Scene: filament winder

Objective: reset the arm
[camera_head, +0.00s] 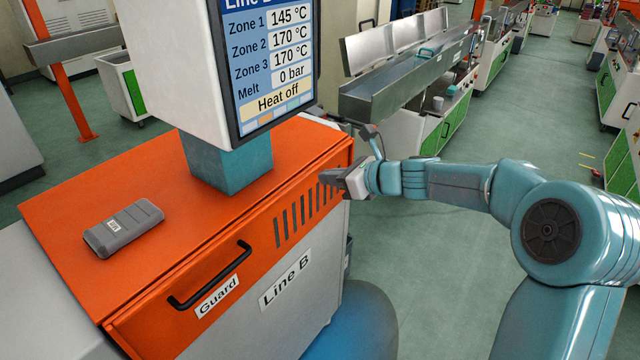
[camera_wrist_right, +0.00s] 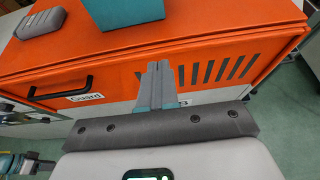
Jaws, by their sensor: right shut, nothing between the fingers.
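My right arm comes in from the right in the head view. Its gripper (camera_head: 332,180) is shut and empty, pointing left just in front of the slotted right end of the orange Line B cabinet (camera_head: 130,180). In the right wrist view the shut fingers (camera_wrist_right: 158,70) point at the cabinet's vented front and cover part of its label. I cannot tell whether they touch it. A small teal and dark part at the lower left of that view looks like my left arm; its fingers cannot be made out.
A grey handheld device (camera_head: 124,228) lies on the cabinet top. A screen (camera_head: 268,65) reading "Heat off" stands on a teal post (camera_head: 228,160). A black guard handle (camera_head: 210,277) sticks out in front. A metal trough (camera_head: 405,85) stands behind.

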